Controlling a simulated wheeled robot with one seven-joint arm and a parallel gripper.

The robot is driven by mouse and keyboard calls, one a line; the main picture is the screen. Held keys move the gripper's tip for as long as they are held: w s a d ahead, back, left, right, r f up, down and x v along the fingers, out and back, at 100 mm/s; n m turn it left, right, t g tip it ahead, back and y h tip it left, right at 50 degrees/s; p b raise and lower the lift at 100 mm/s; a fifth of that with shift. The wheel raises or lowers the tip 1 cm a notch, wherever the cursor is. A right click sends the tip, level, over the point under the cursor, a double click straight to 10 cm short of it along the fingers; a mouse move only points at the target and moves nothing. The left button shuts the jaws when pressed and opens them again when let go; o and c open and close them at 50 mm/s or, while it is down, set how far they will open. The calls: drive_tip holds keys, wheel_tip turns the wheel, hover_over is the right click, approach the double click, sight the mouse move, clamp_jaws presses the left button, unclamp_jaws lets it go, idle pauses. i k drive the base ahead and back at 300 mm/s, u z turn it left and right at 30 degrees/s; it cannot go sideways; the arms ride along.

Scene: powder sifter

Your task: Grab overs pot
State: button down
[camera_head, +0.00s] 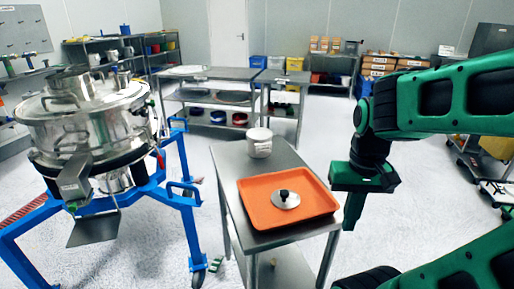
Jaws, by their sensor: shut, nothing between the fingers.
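A pale, light-grey pot (259,143), likely the overs pot, stands upright at the back of a small metal table (232,158). My gripper (349,222) hangs over or beside the table's right edge, pointing down, shut and empty. It is to the right of the pot and nearer the camera, clearly apart from it. An orange tray (316,213) lies on the front of the table between them, with a round metal lid (285,200) with a black knob in it. The pot's inside is hidden.
A steel sifter (85,125) on a blue frame (180,190) stands left of the table, its metal chute (94,228) pointing down. Metal benches (215,73) and shelves with boxes line the back. Open floor lies right of and behind the table.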

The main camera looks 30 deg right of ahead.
sight(259, 143)
drive_tip(key=u, duration=0.05)
drive_tip(key=k, duration=0.5)
drive_tip(key=z, duration=0.5)
drive_tip(key=i, duration=0.5)
drive_tip(key=u, duration=0.1)
drive_tip(key=k, duration=1.2)
drive_tip(key=z, duration=0.4)
drive_tip(key=i, duration=1.55)
drive_tip(key=u, duration=0.6)
